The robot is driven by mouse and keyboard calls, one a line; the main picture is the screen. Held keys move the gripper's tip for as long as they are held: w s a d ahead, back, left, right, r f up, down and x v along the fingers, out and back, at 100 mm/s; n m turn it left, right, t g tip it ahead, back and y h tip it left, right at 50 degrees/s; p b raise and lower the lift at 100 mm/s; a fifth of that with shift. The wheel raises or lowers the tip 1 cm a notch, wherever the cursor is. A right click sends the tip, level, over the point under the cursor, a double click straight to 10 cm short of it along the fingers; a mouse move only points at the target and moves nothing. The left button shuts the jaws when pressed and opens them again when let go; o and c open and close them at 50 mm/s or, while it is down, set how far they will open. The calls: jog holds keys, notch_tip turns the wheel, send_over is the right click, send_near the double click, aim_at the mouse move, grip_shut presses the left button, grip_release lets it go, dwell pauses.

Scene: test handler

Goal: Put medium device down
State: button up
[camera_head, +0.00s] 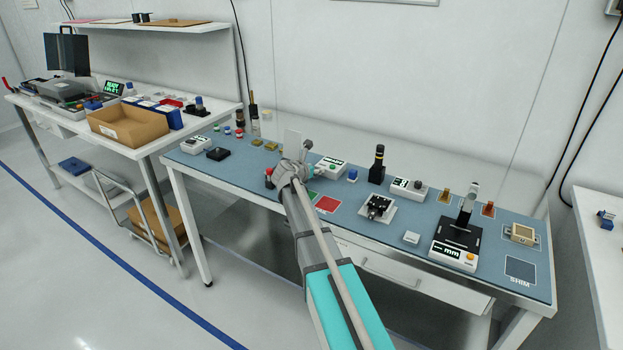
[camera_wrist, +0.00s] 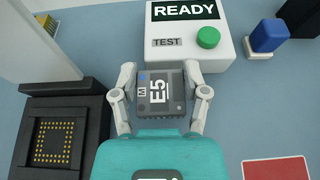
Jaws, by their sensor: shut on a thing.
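The medium device is a dark grey square block marked "M" and "E5" (camera_wrist: 161,93), seen in the wrist view. My gripper (camera_wrist: 161,88) is shut on it, with one pale finger at its left side and one at its right. The device is in front of a white box with a "READY" display and a green button (camera_wrist: 208,38). I cannot tell whether it touches the blue surface below. In the head view my gripper (camera_head: 293,165) is over the left-middle part of the blue-topped bench (camera_head: 235,170), and the device is hidden there.
A black socket with gold pins (camera_wrist: 53,144) is left of the device, with a pale upright panel (camera_wrist: 42,45) behind it. A red square (camera_wrist: 275,169) lies at lower right. A blue block (camera_wrist: 268,35) stands right of the READY box.

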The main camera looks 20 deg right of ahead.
jog(key=shift+f+b, duration=0.65)
jog(key=shift+f, duration=0.3)
jog(key=shift+f, duration=0.15)
jog(key=o, duration=1.1)
jog(key=shift+r, duration=0.25)
jog(key=p+v, duration=0.4)
jog(key=v, duration=0.6)
jog(key=shift+s+a+r, duration=0.1)
jog(key=shift+s+a, duration=0.15)
jog(key=shift+s, duration=0.05)
jog(key=shift+s+a+r+p, duration=0.2)
jog(key=shift+s+a+p, duration=0.2)
jog(key=shift+a, duration=0.1)
jog(key=shift+w, duration=0.1)
